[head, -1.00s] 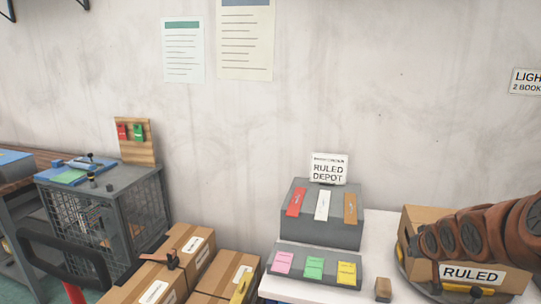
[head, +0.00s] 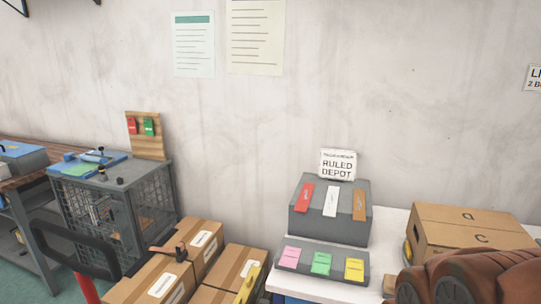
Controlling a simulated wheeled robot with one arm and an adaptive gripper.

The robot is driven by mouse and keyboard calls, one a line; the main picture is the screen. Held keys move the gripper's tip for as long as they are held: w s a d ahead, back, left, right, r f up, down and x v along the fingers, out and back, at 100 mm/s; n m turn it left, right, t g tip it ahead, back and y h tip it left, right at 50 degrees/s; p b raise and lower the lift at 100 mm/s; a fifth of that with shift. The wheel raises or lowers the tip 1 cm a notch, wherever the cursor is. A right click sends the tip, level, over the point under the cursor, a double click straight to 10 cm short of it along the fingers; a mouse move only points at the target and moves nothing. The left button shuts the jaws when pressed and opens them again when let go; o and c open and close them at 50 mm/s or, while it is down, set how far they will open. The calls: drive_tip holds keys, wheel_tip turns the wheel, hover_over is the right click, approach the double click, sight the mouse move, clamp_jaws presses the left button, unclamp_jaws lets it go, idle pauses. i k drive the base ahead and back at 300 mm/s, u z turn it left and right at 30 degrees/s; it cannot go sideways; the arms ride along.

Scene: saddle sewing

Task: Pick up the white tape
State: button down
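The white tape (head: 331,201) is a flat strip on the sloped face of the upper grey stand (head: 300,222), in the middle of a row. A red strip (head: 305,195) lies to its left and a brown strip (head: 360,204) to its right. The stand is on the white table (head: 385,258) under a "RULED DEPOT" sign (head: 338,164). Only a brown part of my arm shows at the lower right; my gripper is out of view.
A lower grey stand in front holds pink, green and yellow cards (head: 321,263). A mesh cage (head: 140,215) is farther left.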

sight(330, 211)
drive_tip(key=z, duration=1.9)
drive_tip(key=i, duration=1.1)
drive_tip(key=u, duration=4.2)
